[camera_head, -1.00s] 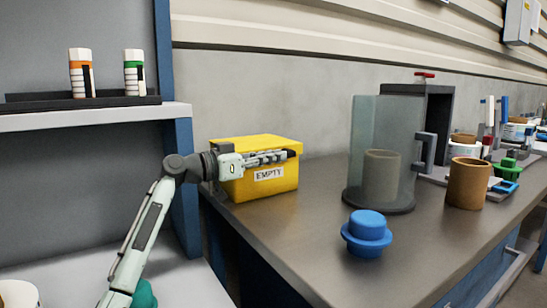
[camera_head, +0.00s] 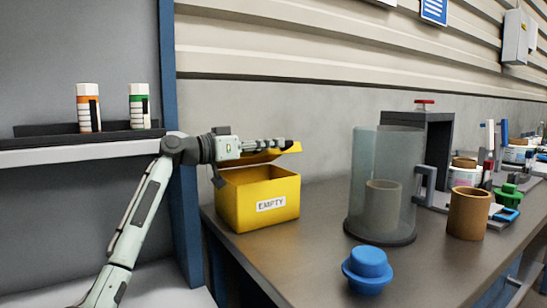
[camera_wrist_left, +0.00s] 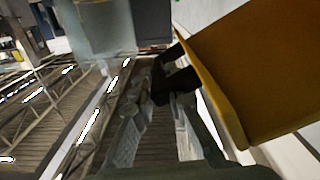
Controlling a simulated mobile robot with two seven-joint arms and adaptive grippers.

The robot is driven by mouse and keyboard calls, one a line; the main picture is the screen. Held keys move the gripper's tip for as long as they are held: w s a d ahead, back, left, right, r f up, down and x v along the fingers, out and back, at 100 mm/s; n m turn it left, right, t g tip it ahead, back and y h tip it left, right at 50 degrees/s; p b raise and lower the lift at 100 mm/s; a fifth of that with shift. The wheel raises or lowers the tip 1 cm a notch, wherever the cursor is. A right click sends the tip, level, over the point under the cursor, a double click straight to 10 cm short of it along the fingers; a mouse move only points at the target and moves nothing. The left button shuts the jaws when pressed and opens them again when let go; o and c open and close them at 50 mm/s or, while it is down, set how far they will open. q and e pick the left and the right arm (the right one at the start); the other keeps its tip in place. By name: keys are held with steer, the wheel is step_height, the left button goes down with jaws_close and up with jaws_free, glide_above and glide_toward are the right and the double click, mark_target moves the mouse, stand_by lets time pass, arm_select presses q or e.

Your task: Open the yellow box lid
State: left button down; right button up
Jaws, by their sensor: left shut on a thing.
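The yellow box (camera_head: 236,203) with an "EMPTY" label stands at the left end of the dark bench. Its yellow lid (camera_head: 262,156) is tilted up, and a gap shows the box's inside below it. My left gripper (camera_head: 283,146) reaches over from the left and is shut on the lid's dark handle. In the left wrist view the lid (camera_wrist_left: 265,70) fills the right side, and the gripper's fingers (camera_wrist_left: 160,110) are around the dark handle (camera_wrist_left: 175,75). My right gripper is in no view.
A blue knobbed piece (camera_head: 367,268) stands at the bench's front. A clear cylindrical guard (camera_head: 375,160) with a grey reel inside and a brown reel (camera_head: 468,213) are to the right. A shelf (camera_head: 80,152) with two bottles is at the left.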

arm_select(q)
steer(key=shift+w+a+r+p, duration=0.15)
steer(key=shift+w+a+r, duration=0.15)
steer(key=shift+r, duration=0.3)
steer(key=shift+w+a+r+p, duration=0.15)
steer(key=shift+w+r, duration=0.1)
steer(key=shift+r, duration=0.35)
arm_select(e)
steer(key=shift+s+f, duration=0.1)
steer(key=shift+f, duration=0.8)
arm_select(q)
steer(key=c, duration=1.9)
jaws_free()
steer(key=shift+f, duration=0.1)
steer(key=shift+a, duration=0.1)
steer(key=v, duration=1.2)
